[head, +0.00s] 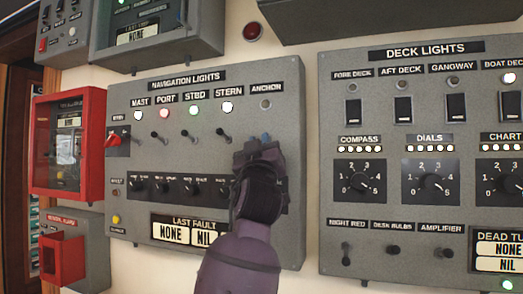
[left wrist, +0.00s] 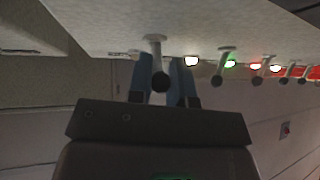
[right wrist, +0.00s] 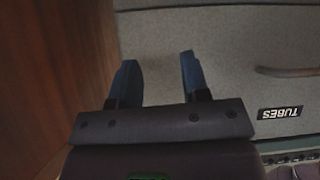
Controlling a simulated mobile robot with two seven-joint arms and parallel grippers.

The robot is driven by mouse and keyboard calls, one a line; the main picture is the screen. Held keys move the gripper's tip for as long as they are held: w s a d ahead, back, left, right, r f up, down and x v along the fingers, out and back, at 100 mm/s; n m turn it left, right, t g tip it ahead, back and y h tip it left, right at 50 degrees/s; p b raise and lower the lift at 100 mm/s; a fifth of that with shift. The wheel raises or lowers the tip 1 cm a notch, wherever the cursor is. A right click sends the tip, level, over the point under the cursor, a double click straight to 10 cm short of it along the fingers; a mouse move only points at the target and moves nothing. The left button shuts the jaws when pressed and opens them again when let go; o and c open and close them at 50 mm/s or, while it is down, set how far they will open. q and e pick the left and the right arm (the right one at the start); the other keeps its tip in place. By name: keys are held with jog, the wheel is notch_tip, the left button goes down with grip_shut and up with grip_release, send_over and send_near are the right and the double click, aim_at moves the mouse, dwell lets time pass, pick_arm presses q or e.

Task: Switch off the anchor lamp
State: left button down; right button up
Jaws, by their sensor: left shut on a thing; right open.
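The navigation lights panel (head: 125,175) is on the wall, with a row of lamps and toggle switches. The anchor lamp (head: 265,104) at its right end looks grey and unlit. The mast, port, stbd and stern lamps are lit. My left gripper (head: 262,141) is at the panel below the anchor lamp and hides the anchor switch in the head view. In the left wrist view its blue fingers are shut on the anchor switch (left wrist: 156,66), a lever with a dark round tip. My right gripper (right wrist: 156,77) is open and empty.
The deck lights panel (head: 441,75) is to the right, with a strip of bare wall between. The stern switch (head: 224,135) stands close to the left of my left gripper. A red box (head: 67,104) is at the left.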

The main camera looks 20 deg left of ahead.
dwell(0.3)
pick_arm(q)
jog(key=c, duration=1.1)
grip_release()
jog(key=shift+o, duration=0.2)
jog(key=v, duration=1)
jog(key=shift+s+f, duration=0.25)
jog(key=shift+s, duration=0.05)
